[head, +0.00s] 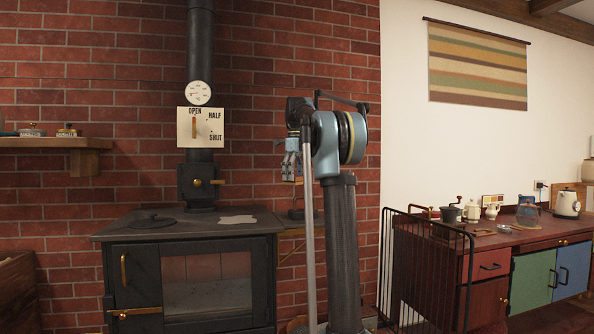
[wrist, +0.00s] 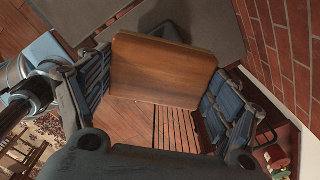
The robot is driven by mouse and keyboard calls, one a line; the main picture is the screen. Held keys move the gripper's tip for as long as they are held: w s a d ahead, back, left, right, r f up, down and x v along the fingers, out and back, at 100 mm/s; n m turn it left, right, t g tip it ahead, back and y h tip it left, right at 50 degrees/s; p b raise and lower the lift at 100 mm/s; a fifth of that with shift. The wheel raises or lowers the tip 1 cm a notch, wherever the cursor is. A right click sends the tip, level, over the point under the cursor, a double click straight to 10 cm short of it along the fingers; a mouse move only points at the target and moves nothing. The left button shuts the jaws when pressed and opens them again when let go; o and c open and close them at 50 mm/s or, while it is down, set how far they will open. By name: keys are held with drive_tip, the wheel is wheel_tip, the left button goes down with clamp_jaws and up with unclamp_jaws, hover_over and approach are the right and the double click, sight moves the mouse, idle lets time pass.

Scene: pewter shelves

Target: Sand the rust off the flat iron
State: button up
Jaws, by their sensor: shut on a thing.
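My gripper (head: 291,178) points down just right of the stove, in front of the brick wall. In the wrist view my gripper (wrist: 155,95) is shut on a brown wooden block (wrist: 162,68), with one blue-padded finger on each side. The block's underside is hidden. A small dark object with an upright handle, which looks like the flat iron (head: 296,213), sits below my gripper on a ledge beside the stove. A dark shape shows behind the block in the wrist view, partly hidden. Rust cannot be made out.
The black stove (head: 190,236) stands left, with a round lid (head: 152,221) and a pale flat patch (head: 237,219) on top. A black metal rack (head: 428,270) stands right, before a red counter (head: 480,240) with pots and a kettle (head: 567,204). A wooden shelf (head: 50,143) is far left.

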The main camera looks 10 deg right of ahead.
drive_tip(key=shift+r, duration=1.95)
